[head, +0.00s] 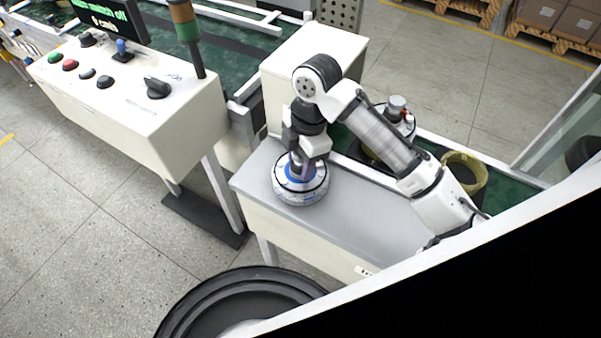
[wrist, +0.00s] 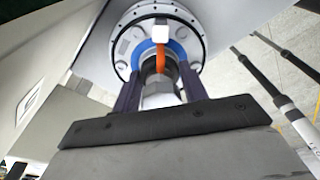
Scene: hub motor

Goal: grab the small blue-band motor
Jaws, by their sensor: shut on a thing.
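The small blue-band motor (head: 301,190) is a round silver hub with a blue ring around its centre. It sits on the grey top of the cream bench, near the left end. My gripper (head: 309,166) points down over it and is shut on its central shaft. In the wrist view, the motor (wrist: 120,48) shows its bolted flange and blue ring, with an orange piece at the centre. The two dark fingers of my gripper (wrist: 160,88) stand on either side of the silver shaft. The motor's underside is hidden.
The grey bench top (head: 375,215) is clear to the right of the motor. Behind it, a silver part with a red detail (head: 398,112) and a yellow-rimmed container (head: 465,166) stand by the green conveyor. A control panel (head: 130,100) with buttons stands to the left, across a gap.

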